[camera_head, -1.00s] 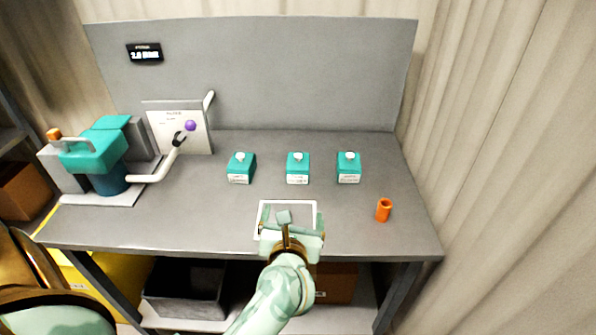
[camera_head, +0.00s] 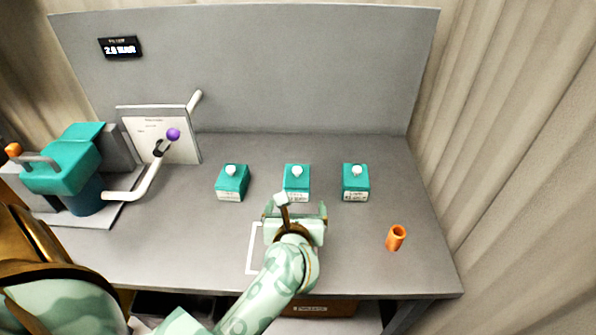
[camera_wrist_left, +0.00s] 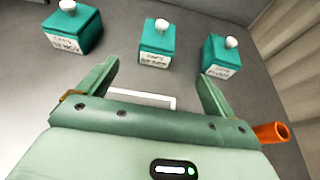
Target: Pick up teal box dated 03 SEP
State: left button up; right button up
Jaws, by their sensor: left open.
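Three teal boxes with white knobs and white front labels stand in a row on the grey bench: a left box (camera_head: 232,181), a middle box (camera_head: 297,177) and a right box (camera_head: 356,180). The left wrist view also shows the left box (camera_wrist_left: 74,28), the middle box (camera_wrist_left: 157,40) and the right box (camera_wrist_left: 217,52). Their label print is too blurred to read the dates surely. My left gripper (camera_head: 296,209) is open and empty, just in front of the middle box and apart from it. My right gripper is not seen.
A white outlined square (camera_head: 252,262) lies on the bench partly under my left arm. An orange cup (camera_head: 396,237) stands at the right. A teal machine (camera_head: 68,165) with a purple-knobbed lever (camera_head: 173,135) stands at the left. A grey back panel (camera_head: 260,70) closes the rear.

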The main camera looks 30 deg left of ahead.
aim_at(297, 181)
pick_arm(q)
jog(key=b+x, duration=0.2)
jog(key=x, duration=0.8)
jog(key=shift+w+a, duration=0.15)
jog(key=shift+w, duration=0.25)
jog(key=shift+w+a+f, duration=0.1)
jog(key=shift+w+a, duration=0.2)
jog(key=shift+w, duration=0.15)
jog(key=b+x, duration=0.1)
jog(key=x, duration=0.4)
jog(key=shift+s+a, duration=0.1)
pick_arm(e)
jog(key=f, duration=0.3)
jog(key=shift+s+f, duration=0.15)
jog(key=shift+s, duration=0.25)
pick_arm(q)
jog(key=shift+s, duration=0.1)
jog(key=c, duration=1)
jog(key=shift+c, duration=0.5)
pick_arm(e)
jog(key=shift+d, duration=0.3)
